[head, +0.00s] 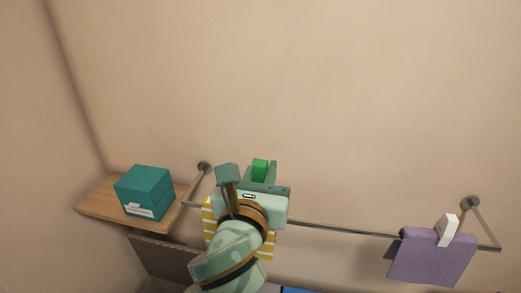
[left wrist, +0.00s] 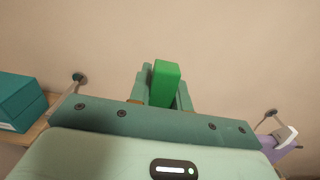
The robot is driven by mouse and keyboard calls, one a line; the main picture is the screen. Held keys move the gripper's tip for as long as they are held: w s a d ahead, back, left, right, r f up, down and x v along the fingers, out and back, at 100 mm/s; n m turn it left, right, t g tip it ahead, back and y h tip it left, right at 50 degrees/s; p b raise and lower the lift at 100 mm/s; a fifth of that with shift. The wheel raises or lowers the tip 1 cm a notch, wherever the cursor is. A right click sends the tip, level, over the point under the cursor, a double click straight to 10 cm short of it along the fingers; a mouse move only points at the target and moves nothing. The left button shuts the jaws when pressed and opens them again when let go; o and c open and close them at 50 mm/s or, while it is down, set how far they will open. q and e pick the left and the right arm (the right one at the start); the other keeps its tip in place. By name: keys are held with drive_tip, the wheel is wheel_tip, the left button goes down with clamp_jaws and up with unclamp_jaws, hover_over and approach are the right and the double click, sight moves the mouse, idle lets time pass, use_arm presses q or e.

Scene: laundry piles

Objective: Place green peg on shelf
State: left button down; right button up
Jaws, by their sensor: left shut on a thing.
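The green peg (head: 260,169) is a small bright green block held between the fingers of my left gripper (head: 246,176). In the left wrist view the green peg (left wrist: 165,83) stands up between the two fingers of the left gripper (left wrist: 162,92), which are shut on it. The wooden shelf (head: 95,206) is on the wall at the left in the head view. The gripper appears to the right of the shelf, in front of the rail. My right gripper is not in view.
A teal box (head: 146,190) with a white label sits on the shelf. A metal rail (head: 340,229) runs right from near the shelf. A yellow striped cloth (head: 209,215) shows behind my arm. A purple cloth (head: 432,262) hangs at the right with a white peg (head: 447,230).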

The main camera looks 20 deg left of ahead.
use_arm(q)
drive_tip(key=shift+s+d+r, duration=0.15)
drive_tip(key=shift+d+r, duration=0.2)
drive_tip(key=shift+r, duration=0.1)
drive_tip(key=shift+a+r+h+b, duration=0.3)
drive_tip(key=shift+a+r+b, duration=0.2)
drive_tip(key=shift+r, duration=0.25)
drive_tip(key=s+a+f+b, duration=0.2)
drive_tip(key=f+b, duration=0.3)
drive_tip(key=f, duration=0.6)
drive_tip(key=s+a+f+b, duration=0.2)
drive_tip(key=a+f+b, duration=0.2)
drive_tip(key=f, duration=0.7)
drive_tip(key=s+a+f+b, duration=0.2)
drive_tip(key=f+b, duration=0.5)
drive_tip(key=f, duration=0.5)
drive_tip(key=shift+s+a+m, duration=0.3)
drive_tip(key=shift+s+a, duration=0.1)
drive_tip(key=shift+s, duration=0.15)
